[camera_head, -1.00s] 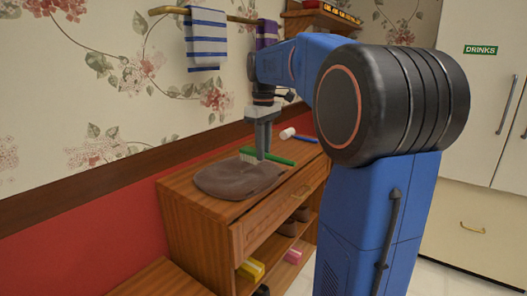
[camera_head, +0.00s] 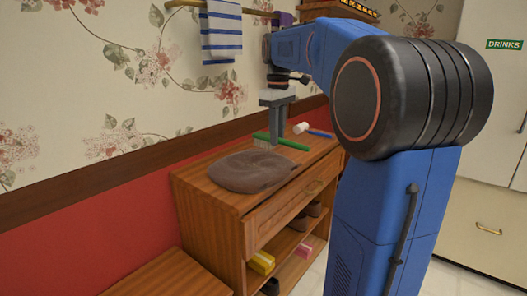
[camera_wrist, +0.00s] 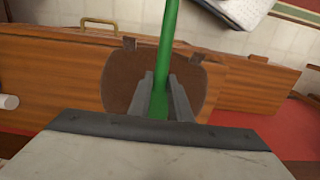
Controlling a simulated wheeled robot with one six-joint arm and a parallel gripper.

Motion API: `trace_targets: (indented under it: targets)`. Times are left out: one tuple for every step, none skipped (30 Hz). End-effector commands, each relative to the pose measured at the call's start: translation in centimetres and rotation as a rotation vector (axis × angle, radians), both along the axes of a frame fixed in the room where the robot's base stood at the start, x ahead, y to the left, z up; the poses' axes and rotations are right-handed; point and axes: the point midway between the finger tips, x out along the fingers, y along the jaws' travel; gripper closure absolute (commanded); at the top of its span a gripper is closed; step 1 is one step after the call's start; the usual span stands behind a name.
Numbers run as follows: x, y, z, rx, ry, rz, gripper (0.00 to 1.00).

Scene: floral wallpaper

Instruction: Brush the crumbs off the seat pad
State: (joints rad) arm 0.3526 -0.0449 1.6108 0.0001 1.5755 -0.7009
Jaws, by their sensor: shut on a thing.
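The brown, rounded seat pad (camera_head: 250,173) lies flat on top of the wooden cabinet (camera_head: 215,195). It also shows in the wrist view (camera_wrist: 122,75), with two small tabs on its edge. My gripper (camera_head: 276,140) is shut on a green brush (camera_head: 293,144) with pale bristles, just beyond the pad's far edge in the head view. In the wrist view the green brush handle (camera_wrist: 168,35) runs up between my two grey fingers (camera_wrist: 164,98). Whether the bristles touch anything is unclear. I cannot make out separate crumbs on the pad.
A white-headed tool with a blue handle (camera_head: 318,133) lies on the cabinet top behind the brush. Shelves below hold a yellow item (camera_head: 262,262), a pink item (camera_head: 303,252) and dark shoes. A striped towel (camera_head: 221,35) hangs from a wall rail. A lower wooden surface (camera_head: 155,280) stands at left.

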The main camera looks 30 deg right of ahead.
Motion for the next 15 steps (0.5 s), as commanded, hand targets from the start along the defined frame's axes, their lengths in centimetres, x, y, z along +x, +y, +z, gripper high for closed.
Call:
trace_targets:
  targets:
    - [0.0, 0.0, 0.0, 0.000, 0.000, 0.000, 1.00]
    - [0.0, 0.0, -0.1, 0.000, 0.000, 0.000, 1.00]
    - [0.0, 0.0, -0.2, 0.000, 0.001, 0.000, 1.00]
    - [0.0, 0.0, -0.3, 0.000, 0.001, 0.000, 1.00]
    - [0.0, 0.0, -0.5, -0.001, 0.002, 0.000, 1.00]
    - [0.0, 0.0, -0.7, -0.001, 0.003, 0.000, 1.00]
    - [0.0, 0.0, -0.9, -0.001, 0.004, 0.000, 1.00]
    - [0.0, 0.0, -1.1, -0.002, 0.005, 0.000, 1.00]
    - [0.0, 0.0, -1.5, -0.001, 0.006, 0.000, 1.00]
    - [0.0, 0.0, -1.8, -0.001, 0.007, 0.000, 1.00]
    - [0.0, 0.0, -2.0, -0.002, 0.008, 0.000, 1.00]
    - [0.0, 0.0, -2.5, -0.003, 0.008, 0.000, 1.00]
    - [0.0, 0.0, -2.7, -0.003, 0.009, 0.000, 1.00]
    - [0.0, 0.0, -3.0, -0.004, 0.010, 0.000, 1.00]
    - [0.0, 0.0, -3.4, -0.003, 0.013, 0.000, 1.00]
